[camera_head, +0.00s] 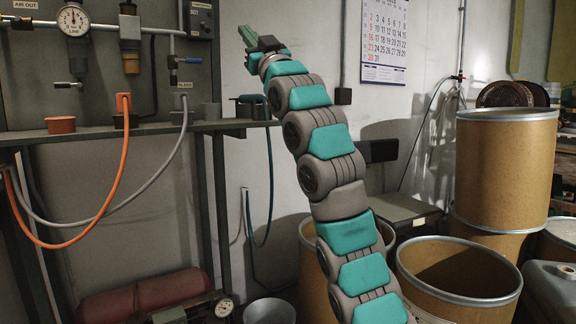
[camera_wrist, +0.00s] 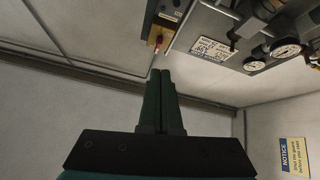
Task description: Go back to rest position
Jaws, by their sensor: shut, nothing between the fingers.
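My gripper (camera_head: 247,36) is at the top of my raised arm in the head view, pointing up and to the left in front of the pale wall. Its green fingers are closed together and empty. In the wrist view the gripper (camera_wrist: 160,75) shows its two dark green fingers side by side with nothing between them. Nothing touches the fingers in either view.
A panel with a gauge (camera_head: 73,20) and orange and grey hoses is at the left, above a shelf (camera_head: 60,137). Cardboard drums (camera_head: 505,165) stand at the right; an open drum (camera_head: 458,268) is close to my arm. A calendar (camera_head: 385,40) hangs behind.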

